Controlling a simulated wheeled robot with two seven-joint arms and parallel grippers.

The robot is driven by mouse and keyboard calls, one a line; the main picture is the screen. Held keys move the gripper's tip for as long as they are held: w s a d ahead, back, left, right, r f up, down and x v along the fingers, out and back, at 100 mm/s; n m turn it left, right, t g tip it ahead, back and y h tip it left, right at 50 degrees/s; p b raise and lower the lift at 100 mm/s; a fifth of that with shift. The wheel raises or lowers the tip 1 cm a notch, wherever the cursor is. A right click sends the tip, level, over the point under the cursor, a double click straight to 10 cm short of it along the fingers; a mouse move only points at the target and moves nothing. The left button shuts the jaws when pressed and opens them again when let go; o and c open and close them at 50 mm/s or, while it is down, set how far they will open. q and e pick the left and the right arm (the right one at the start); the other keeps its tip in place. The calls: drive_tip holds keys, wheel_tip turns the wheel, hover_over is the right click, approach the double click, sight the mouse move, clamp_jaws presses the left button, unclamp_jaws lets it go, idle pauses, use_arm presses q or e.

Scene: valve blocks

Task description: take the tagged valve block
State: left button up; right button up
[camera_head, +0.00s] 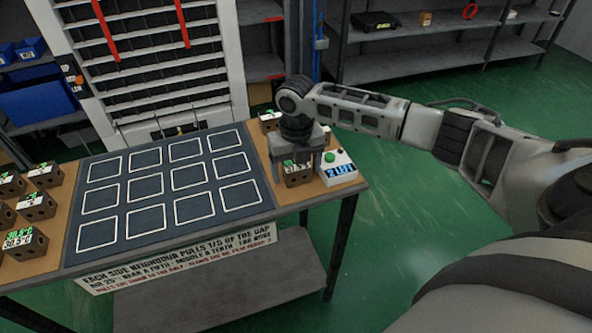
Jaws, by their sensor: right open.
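My right gripper (297,162) points down at the right end of the table, its jaws open over a brown valve block (298,178) with a pale display on top. The fingers partly hide this block, and I cannot tell whether they touch it. Another valve block (269,122) stands behind the gripper. Several more brown blocks with green displays stand at the left end, among them a front one (24,245) reading about 30.5°C and one further back (44,175). I cannot make out a tag on any block. My left gripper is not in view.
A dark mat (115,212) with empty white-outlined squares fills the table's middle. A white box (337,169) with a green button and a display reading "2 LEFT" stands close right of the gripper. A printed sign (180,260) hangs on the front edge. Shelves (420,60) stand behind.

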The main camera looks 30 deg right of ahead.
drive_tip(key=c, duration=1.4)
drive_tip(key=shift+w+r, duration=0.1)
drive_tip(key=shift+c, duration=1.3)
